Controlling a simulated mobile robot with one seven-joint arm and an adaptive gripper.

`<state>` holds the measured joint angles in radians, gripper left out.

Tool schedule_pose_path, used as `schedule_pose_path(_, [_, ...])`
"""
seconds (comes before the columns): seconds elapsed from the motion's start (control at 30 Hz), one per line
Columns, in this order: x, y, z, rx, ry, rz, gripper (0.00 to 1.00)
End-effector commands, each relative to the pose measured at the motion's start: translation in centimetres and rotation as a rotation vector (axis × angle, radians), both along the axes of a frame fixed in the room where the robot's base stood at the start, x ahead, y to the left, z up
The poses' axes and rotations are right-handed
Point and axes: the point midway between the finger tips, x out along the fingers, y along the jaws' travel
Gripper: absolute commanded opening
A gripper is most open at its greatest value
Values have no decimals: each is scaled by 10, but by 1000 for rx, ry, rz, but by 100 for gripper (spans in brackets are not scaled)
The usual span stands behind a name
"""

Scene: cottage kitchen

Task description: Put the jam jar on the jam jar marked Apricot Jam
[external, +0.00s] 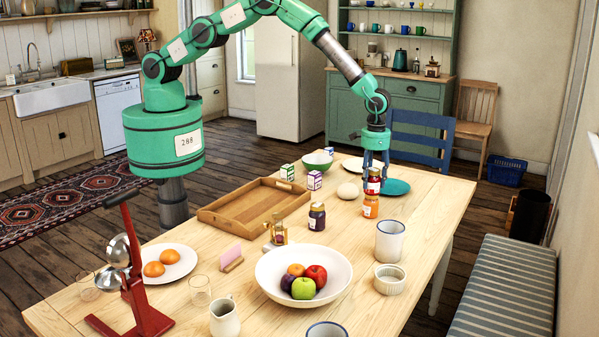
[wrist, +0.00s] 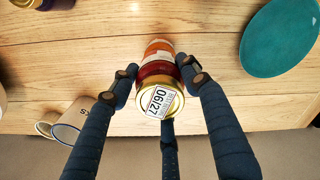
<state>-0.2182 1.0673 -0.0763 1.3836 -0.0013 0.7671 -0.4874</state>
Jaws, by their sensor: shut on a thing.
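My gripper (external: 374,172) points down and is shut on a dark red jam jar (external: 373,185). In the wrist view my gripper's fingers (wrist: 160,76) clasp this jar, whose gold lid (wrist: 159,102) carries a white label reading 06/27. Right under it stands an orange jar (external: 370,208) upright on the table; its orange side also shows in the wrist view (wrist: 158,47). The red jar looks upright and lined up over the orange jar. I cannot tell whether the two touch. The orange jar's label is too small to read.
A dark purple jar (external: 317,217) stands to the left. A white mug (external: 389,241), a fruit bowl (external: 272,290) and a wooden tray (external: 222,217) stand around.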

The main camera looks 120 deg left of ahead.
Motion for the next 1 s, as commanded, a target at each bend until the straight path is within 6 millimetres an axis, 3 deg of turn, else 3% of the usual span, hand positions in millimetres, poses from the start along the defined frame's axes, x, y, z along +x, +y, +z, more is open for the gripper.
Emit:
schedule_pose_path(0.3, [0, 0, -2, 1, -1, 0, 8])
schedule_pose_path(0.33, [0, 0, -3, 0, 0, 0, 48])
schedule_pose_path(0.43, [0, 0, -2, 0, 0, 0, 65])
schedule_pose_path(1.0, [1, 0, 8, 1, -2, 0, 65])
